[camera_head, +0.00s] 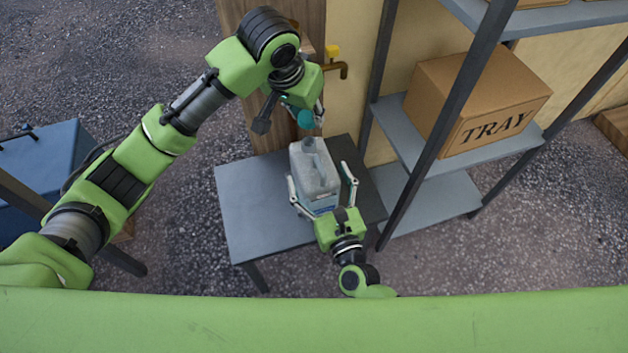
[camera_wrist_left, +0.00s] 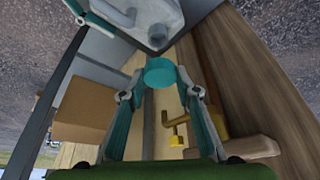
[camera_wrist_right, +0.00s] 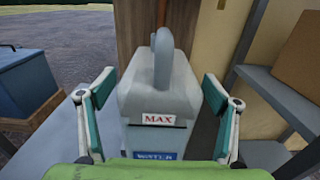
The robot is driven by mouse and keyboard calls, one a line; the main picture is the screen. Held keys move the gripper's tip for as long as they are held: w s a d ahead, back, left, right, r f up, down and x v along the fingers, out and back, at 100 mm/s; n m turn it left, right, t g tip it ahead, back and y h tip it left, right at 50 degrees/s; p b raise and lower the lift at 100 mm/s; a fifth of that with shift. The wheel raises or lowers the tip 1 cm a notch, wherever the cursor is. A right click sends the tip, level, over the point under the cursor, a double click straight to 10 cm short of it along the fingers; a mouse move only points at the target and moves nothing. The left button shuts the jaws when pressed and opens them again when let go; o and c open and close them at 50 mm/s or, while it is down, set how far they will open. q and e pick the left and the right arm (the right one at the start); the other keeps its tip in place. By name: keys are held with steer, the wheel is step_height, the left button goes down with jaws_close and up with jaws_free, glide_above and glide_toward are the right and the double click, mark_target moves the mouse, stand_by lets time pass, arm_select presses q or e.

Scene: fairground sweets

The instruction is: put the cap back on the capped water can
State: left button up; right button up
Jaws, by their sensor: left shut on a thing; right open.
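The water can (camera_head: 316,172) is a grey jerrycan standing upright on a small grey table. In the right wrist view (camera_wrist_right: 160,95) it carries a "MAX" label and a blue "WATER" label. My left gripper (camera_head: 305,112) is shut on the teal round cap (camera_wrist_left: 160,71) and holds it above and behind the can, apart from it. The can's top shows in the left wrist view (camera_wrist_left: 150,18). My right gripper (camera_head: 322,190) is open, its fingers on either side of the can with gaps visible in its wrist view.
The grey table (camera_head: 245,205) has free room left of the can. A grey shelf rack (camera_head: 400,150) with a box marked "TRAY" (camera_head: 470,100) stands at the right. A brass tap with a yellow handle (camera_head: 333,52) is on the wall behind. A blue bin (camera_head: 40,165) stands at the left.

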mark_target(314, 166)
steer(key=shift+x, duration=1.85)
steer(key=c, duration=1.4)
